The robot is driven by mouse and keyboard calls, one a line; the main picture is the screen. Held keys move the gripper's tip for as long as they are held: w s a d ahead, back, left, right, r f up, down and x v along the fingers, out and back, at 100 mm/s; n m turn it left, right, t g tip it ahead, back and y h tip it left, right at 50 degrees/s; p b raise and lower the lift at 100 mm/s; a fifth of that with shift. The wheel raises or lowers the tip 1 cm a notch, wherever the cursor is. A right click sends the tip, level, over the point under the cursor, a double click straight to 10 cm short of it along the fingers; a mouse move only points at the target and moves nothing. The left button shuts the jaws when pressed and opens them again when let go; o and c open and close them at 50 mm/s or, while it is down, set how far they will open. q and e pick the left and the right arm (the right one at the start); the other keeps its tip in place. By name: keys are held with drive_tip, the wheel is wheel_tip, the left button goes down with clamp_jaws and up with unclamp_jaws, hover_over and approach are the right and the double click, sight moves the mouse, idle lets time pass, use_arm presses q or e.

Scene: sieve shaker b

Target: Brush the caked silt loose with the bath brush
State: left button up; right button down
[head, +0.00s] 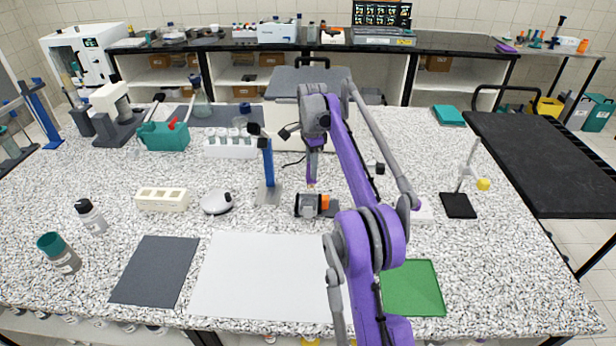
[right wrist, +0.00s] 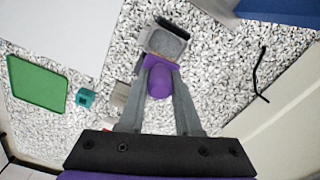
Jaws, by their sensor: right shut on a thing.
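My right gripper (head: 312,180) points down over the middle of the bench, just above a small grey-and-orange device (head: 303,207). In the right wrist view its two fingers (right wrist: 160,64) are shut on a purple, rounded piece (right wrist: 160,84), which I take to be the bath brush's handle. A grey block with a darker face (right wrist: 166,44) lies at the fingertips; I cannot tell whether it is joined to the purple piece or behind it. I cannot make out bristles or caked silt. My left gripper is not in view.
A blue stand (head: 268,163) rises just left of the gripper. A white sheet (head: 255,275), a dark mat (head: 155,270) and a green tray (head: 412,287) lie in front. A white rack (head: 230,148), a cream block (head: 162,199) and a round white device (head: 216,203) stand to the left.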

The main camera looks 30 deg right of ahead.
sight(313, 188)
drive_tip(key=shift+w+d+f+m, duration=0.2)
drive_tip(key=shift+w+d+m, duration=0.1)
drive_tip(key=shift+d+m, duration=0.1)
drive_tip(key=shift+s+f+b, duration=0.15)
drive_tip(key=shift+f+b, duration=0.95)
drive_tip(key=shift+f, duration=1.55)
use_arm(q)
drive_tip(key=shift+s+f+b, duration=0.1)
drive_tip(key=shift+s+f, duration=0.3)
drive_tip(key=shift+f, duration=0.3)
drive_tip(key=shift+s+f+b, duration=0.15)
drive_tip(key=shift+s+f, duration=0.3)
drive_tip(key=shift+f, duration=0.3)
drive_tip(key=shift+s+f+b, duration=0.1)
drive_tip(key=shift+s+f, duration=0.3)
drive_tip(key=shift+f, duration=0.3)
use_arm(e)
drive_tip(key=shift+f, duration=1.7)
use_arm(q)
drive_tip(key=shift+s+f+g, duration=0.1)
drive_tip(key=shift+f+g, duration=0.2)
use_arm(e)
drive_tip(key=shift+f, duration=0.65)
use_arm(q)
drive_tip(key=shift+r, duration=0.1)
use_arm(e)
drive_tip(key=shift+a, duration=0.1)
